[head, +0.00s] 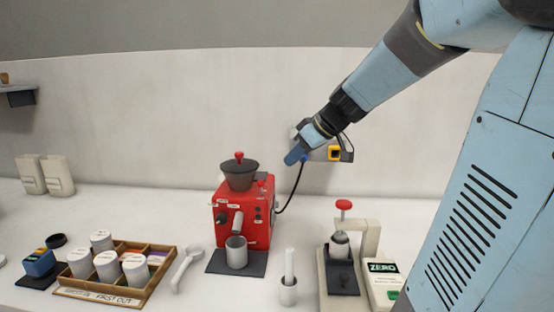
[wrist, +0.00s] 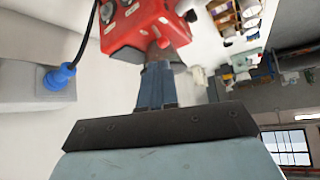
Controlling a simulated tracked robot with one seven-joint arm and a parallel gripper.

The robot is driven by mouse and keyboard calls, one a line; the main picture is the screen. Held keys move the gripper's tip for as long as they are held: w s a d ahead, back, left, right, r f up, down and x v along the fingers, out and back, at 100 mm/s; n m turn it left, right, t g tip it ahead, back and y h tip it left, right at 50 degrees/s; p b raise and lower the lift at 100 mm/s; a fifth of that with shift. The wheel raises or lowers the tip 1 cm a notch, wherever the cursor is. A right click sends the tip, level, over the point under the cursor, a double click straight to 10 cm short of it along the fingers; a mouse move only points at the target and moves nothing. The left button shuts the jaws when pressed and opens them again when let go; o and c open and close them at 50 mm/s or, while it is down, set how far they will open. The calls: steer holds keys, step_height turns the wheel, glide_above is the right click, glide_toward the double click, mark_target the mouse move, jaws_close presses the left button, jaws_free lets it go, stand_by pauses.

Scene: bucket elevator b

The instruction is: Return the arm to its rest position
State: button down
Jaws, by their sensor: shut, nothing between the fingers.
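My gripper (head: 294,156) is in the air above and to the right of the red grinder (head: 243,215) in the head view. Its fingers are shut with nothing between them. In the wrist view my gripper (wrist: 155,70) points toward the red machine (wrist: 140,28), which fills the upper middle. The fingers overlap the machine's lower edge in that picture, and I cannot tell the gap from this view. My light blue arm reaches in from the upper right of the head view.
A wooden tray (head: 123,299) with several white-lidded canisters stands at the left. A metal cup (head: 236,252) is under the grinder. A press (head: 370,240) and a scale marked ZERO (head: 383,285) stand at the right. A black cable (head: 292,192) runs behind the grinder; a blue plug (wrist: 60,76) is in the wall.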

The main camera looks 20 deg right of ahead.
steer(key=s+a+f+m+h, duration=0.1)
steer(key=s+m+h, duration=0.1)
steer(key=s, duration=0.8)
steer(key=s+a+f+m+h, duration=0.1)
steer(key=s+f+m+h, duration=0.1)
steer(key=s+m, duration=0.3)
steer(key=s+h, duration=0.1)
steer(key=s, duration=0.3)
steer(key=shift+s+a+m+g+h, duration=0.3)
steer(key=shift+s+g, duration=0.1)
